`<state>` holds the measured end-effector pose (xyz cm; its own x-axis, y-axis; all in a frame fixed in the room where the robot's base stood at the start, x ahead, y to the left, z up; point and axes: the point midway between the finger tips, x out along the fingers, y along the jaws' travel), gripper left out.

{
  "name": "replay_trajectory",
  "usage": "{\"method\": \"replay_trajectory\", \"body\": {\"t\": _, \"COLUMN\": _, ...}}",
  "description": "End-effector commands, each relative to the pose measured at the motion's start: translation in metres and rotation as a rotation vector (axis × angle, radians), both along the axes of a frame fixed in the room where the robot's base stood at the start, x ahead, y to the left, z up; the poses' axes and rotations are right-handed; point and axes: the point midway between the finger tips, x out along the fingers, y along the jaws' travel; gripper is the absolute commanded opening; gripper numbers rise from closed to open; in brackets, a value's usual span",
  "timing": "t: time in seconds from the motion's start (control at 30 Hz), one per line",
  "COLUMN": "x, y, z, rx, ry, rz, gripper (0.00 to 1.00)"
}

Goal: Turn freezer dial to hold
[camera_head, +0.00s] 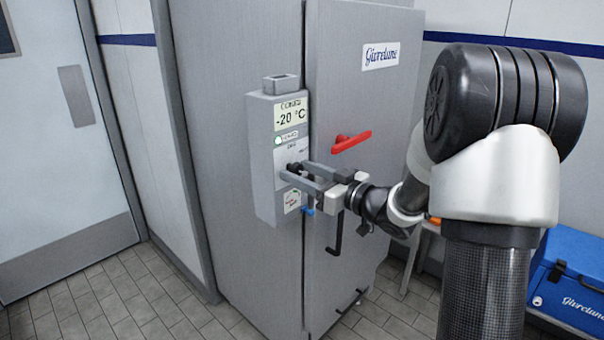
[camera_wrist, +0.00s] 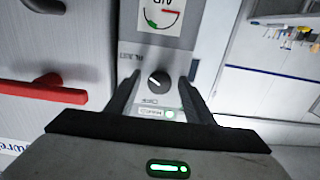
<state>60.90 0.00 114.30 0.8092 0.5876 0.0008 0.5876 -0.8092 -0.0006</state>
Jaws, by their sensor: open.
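The freezer dial (camera_wrist: 158,82) is a round black knob with a pale pointer mark, on the grey control box (camera_head: 264,165) fixed to the freezer front. In the head view the dial (camera_head: 294,168) is partly hidden by my fingers. My gripper (camera_head: 296,171) is open, its two fingers reaching to the panel. In the wrist view the fingers of my gripper (camera_wrist: 158,84) stand on either side of the dial with gaps, so it is not gripped. Labels stand above and below the dial; the lettering is too small to read surely. A display (camera_head: 291,115) reads -20 °C.
A red handle (camera_head: 350,141) sticks out from the freezer door (camera_head: 362,100) right of the box. A black handle (camera_head: 338,235) hangs below my gripper. A blue cooler (camera_head: 574,275) stands at right. Tiled floor (camera_head: 110,300) is clear at left.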

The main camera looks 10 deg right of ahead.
Motion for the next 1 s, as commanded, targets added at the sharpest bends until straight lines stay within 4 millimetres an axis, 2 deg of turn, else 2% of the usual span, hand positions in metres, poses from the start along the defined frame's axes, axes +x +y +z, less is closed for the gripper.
{"method": "replay_trajectory", "body": {"t": 0.07, "x": -0.0002, "y": -0.0001, "z": -0.0001, "rx": 0.0, "ry": 0.0, "rz": 0.0, "gripper": 0.46}}
{"method": "replay_trajectory", "body": {"t": 0.3, "x": -0.0003, "y": -0.0002, "z": -0.0001, "rx": 0.0, "ry": 0.0, "rz": 0.0, "gripper": 0.07}}
{"method": "replay_trajectory", "body": {"t": 0.67, "x": -0.0004, "y": -0.0003, "z": -0.003, "rx": -0.049, "ry": -0.034, "rz": 0.001, "gripper": 0.07}}
{"method": "replay_trajectory", "body": {"t": 1.0, "x": 0.0, "y": -0.0005, "z": -0.0059, "rx": -0.252, "ry": -0.184, "rz": 0.001, "gripper": 0.07}}
